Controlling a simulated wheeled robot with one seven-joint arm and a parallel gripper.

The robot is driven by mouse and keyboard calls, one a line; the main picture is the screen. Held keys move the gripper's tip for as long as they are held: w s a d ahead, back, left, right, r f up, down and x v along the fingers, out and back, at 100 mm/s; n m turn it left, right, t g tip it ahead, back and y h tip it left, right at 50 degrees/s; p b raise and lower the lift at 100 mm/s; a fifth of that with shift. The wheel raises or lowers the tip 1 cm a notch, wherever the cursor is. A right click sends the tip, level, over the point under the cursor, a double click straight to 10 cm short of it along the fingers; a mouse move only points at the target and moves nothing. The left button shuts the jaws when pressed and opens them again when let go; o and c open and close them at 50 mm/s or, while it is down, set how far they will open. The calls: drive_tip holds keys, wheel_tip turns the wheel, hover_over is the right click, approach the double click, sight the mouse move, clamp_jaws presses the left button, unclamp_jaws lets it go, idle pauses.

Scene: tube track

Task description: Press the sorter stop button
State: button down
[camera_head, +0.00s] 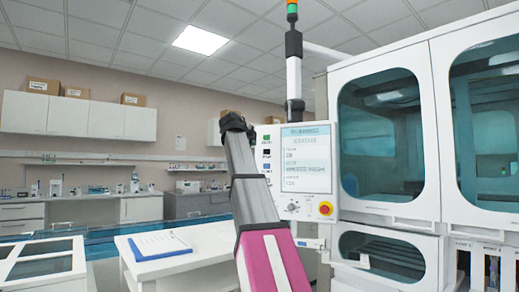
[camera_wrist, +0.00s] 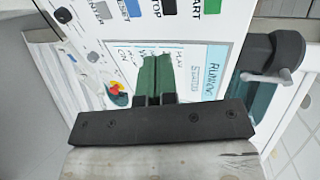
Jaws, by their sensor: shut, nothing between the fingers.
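The sorter's control panel (camera_head: 305,165) is white with a lit screen and a column of coloured buttons on its left side. In the wrist view the black stop button (camera_wrist: 170,8) sits at the top edge, between the green START button (camera_wrist: 211,6) and a blue button (camera_wrist: 132,8). The stop button also shows in the head view (camera_head: 267,153). My gripper (camera_wrist: 156,62) is shut and empty, its green-tipped fingers together in front of the screen. The fingertips are below the stop button in the wrist picture. Contact with the panel cannot be told. My arm hides the gripper in the head view.
A red knob on yellow (camera_head: 326,208) is at the panel's lower right. A signal tower (camera_head: 293,60) rises above the panel. The large windowed machine (camera_head: 380,140) stands at right. A white table with a clipboard (camera_head: 158,244) is at lower left.

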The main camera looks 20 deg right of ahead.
sight(267, 152)
drive_tip(key=x, duration=1.2)
drive_tip(key=shift+w+d+r, duration=0.15)
drive_tip(key=shift+w+r, duration=0.1)
drive_tip(key=shift+r, duration=0.05)
drive_tip(key=shift+w+d, duration=0.4)
drive_tip(key=shift+d, duration=0.05)
